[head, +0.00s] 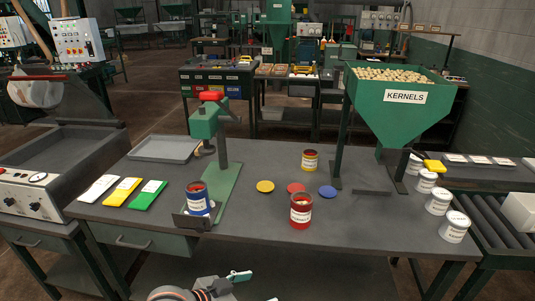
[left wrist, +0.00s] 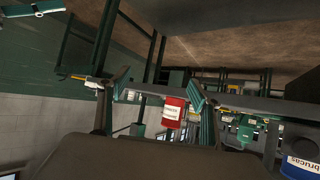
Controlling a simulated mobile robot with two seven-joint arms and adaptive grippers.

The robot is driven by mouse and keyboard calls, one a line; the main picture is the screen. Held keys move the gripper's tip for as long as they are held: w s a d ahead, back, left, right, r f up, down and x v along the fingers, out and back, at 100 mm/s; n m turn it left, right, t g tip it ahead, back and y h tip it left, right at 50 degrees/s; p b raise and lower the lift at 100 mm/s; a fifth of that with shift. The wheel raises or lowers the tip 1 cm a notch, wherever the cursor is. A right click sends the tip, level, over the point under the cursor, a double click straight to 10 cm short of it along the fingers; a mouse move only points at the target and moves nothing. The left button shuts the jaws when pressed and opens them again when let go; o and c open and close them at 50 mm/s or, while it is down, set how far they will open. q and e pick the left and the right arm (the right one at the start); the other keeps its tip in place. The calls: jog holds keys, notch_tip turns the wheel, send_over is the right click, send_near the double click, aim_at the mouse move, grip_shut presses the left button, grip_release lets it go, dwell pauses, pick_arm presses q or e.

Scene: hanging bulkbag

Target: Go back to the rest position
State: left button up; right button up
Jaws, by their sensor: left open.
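My left gripper (head: 255,287) is at the bottom edge of the head view, in front of the workbench (head: 330,232) and partly cut off. Its teal fingertips are apart with nothing between them. My right gripper is not in view.
On the bench stand a red can (head: 300,211), a blue can (head: 198,199), a green press (head: 222,150) and a kernel hopper (head: 400,110). Coloured discs and packets lie flat. White cans (head: 438,201) line the right side. The bench's front edge is close to my gripper.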

pick_arm(q)
jog(key=s+a+f+n+t+y, duration=0.1)
jog(key=s+a+f+n+y, duration=0.2)
jog(key=s+a+f, duration=0.4)
jog(key=s+a+f+n+t+y, duration=0.2)
jog(key=s+a+f, duration=0.6)
jog(key=a, duration=0.4)
jog(key=shift+s+a+f+n+y, duration=0.2)
jog(key=shift+f+n+y, duration=0.25)
jog(key=shift+y, duration=0.45)
